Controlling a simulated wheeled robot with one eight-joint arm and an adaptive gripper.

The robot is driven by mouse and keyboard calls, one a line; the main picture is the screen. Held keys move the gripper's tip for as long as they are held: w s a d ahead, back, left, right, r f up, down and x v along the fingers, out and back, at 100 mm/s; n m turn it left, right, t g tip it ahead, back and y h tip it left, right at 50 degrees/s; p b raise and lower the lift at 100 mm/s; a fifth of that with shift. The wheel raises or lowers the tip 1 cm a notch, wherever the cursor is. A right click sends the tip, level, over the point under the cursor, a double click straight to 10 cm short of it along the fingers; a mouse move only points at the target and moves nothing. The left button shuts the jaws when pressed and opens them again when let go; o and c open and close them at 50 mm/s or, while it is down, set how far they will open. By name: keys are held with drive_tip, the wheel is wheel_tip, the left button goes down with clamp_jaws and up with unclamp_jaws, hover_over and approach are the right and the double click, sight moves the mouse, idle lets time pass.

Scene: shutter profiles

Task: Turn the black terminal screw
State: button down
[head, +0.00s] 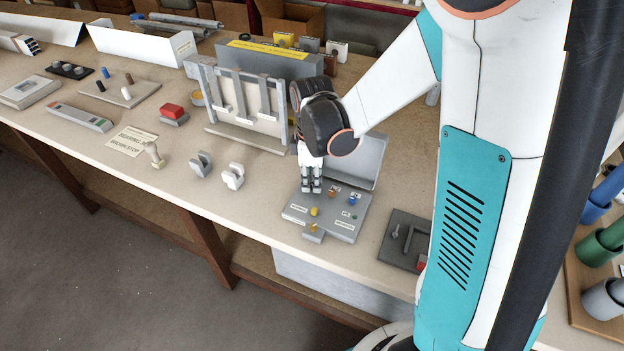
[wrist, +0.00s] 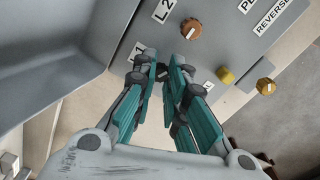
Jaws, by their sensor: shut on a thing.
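A grey terminal box (head: 322,222) with its lid (head: 367,160) raised stands near the front of the bench. My gripper (head: 312,188) points down at the box's left part. In the wrist view my gripper (wrist: 162,66) has its fingertips beside the L1 label (wrist: 146,48). It is shut on the black terminal screw (wrist: 162,71), of which only a small dark part shows between the fingertips. In the head view the fingers hide that screw. The brown screw (wrist: 191,28), marked L2, is just beside the fingers.
The box also carries a blue screw (head: 352,201) and a yellow knob (head: 314,211).

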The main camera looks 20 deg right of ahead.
sight(312, 185)
drive_tip(key=n, duration=0.5)
drive_tip(key=shift+n, duration=0.3)
idle(0.4)
drive_tip(key=c, duration=1.6)
unclamp_jaws()
drive_tip(key=shift+o, duration=0.2)
drive_tip(key=shift+r, duration=0.1)
wheel_tip(312, 185, up, 12)
